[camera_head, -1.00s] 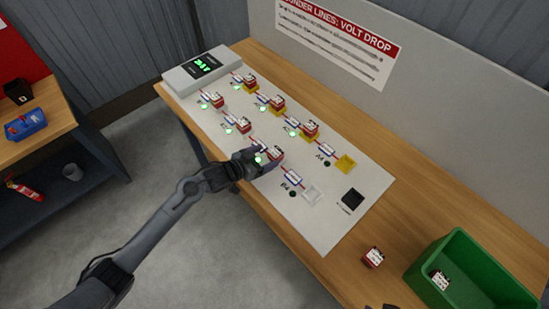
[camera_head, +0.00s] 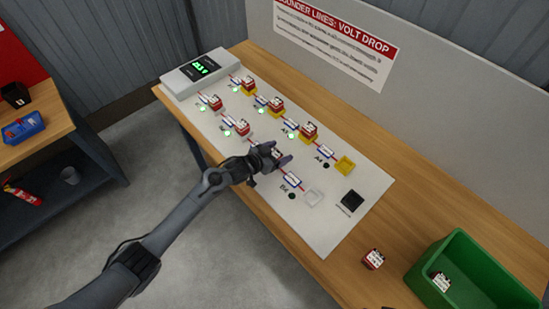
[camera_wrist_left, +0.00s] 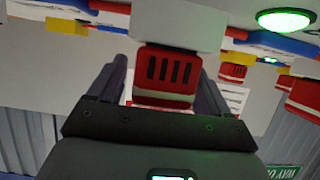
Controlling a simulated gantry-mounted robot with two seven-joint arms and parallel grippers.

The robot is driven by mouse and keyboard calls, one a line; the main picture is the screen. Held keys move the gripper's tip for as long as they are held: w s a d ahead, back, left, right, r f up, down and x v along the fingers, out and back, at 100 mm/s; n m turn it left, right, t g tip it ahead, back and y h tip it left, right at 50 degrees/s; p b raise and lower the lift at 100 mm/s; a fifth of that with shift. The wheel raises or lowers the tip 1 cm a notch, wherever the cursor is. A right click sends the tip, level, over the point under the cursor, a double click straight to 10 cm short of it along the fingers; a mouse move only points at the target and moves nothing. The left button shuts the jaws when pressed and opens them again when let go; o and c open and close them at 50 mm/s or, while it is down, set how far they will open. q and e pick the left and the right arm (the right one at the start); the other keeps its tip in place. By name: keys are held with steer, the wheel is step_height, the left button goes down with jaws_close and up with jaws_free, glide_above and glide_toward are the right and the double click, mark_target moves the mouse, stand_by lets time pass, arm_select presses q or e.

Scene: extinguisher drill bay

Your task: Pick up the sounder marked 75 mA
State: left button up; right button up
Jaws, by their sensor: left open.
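Several small red sounders with white label tops stand on the white board (camera_head: 330,224), such as one on a yellow base (camera_head: 308,131) and one in the near row (camera_head: 242,128). Their markings are too small to read, so I cannot tell which says 75 mA. My left gripper (camera_head: 276,159) is open over the near row. A sounder (camera_wrist_left: 166,74) sits between its fingers in the left wrist view, slotted red side showing; the gripper (camera_wrist_left: 160,88) is not shut on it. In the head view this sounder is largely hidden by the gripper. My right gripper is not in view.
A loose sounder (camera_head: 373,259) lies on the wooden table beside a green bin (camera_head: 470,255) holding another (camera_head: 441,281).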

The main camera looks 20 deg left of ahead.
arm_select(q)
steer(key=c, duration=1.1)
steer(key=shift+r, duration=0.15)
